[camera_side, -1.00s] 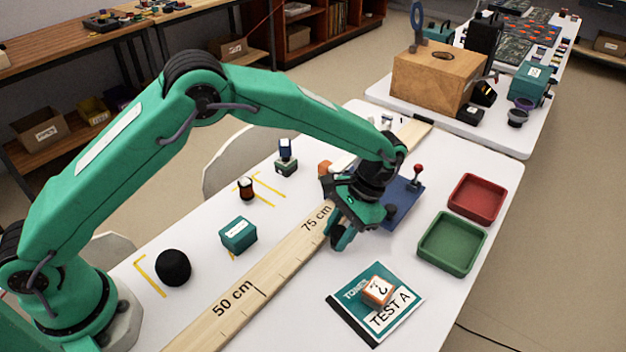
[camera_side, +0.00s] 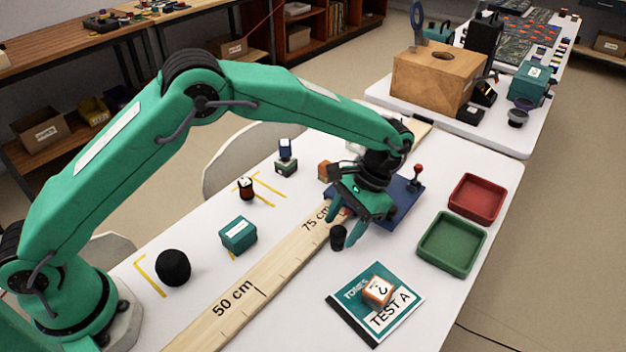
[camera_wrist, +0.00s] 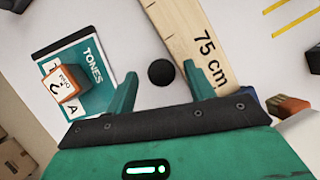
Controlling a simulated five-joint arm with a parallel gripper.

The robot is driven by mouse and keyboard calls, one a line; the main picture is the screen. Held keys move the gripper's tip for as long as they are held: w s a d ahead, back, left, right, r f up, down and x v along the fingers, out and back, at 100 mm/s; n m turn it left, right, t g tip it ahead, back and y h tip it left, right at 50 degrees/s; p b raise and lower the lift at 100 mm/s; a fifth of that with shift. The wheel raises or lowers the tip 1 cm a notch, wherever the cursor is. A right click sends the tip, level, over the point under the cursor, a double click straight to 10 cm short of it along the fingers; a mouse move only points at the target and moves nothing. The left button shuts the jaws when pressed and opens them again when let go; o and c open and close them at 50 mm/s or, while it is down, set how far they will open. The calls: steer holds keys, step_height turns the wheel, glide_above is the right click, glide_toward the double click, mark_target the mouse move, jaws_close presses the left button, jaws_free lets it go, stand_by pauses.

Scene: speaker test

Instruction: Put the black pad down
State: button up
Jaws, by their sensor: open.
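The black pad (camera_side: 338,237) is a small dark cylinder. It stands on the white table close beside the wooden ruler, near the 75 cm mark. In the wrist view the round black pad (camera_wrist: 160,73) shows between and just beyond my two fingertips, with clear gaps on both sides. My gripper (camera_side: 347,217) is open and empty, above and slightly behind the pad in the side view. Its green fingers also show in the wrist view (camera_wrist: 159,80), spread apart. Nothing hides the pad.
The ruler (camera_side: 262,279) runs diagonally beside the pad. A teal TEST A booklet (camera_side: 352,308) bears an orange-and-white block (camera_side: 377,291). Green (camera_side: 452,244) and red (camera_side: 478,199) trays stand at right. A blue board (camera_side: 402,210) lies behind my gripper. Bare table separates pad and booklet.

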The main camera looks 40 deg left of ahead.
steer(key=v, duration=0.9)
steer(key=shift+w+r, duration=0.2)
stand_by(0.5)
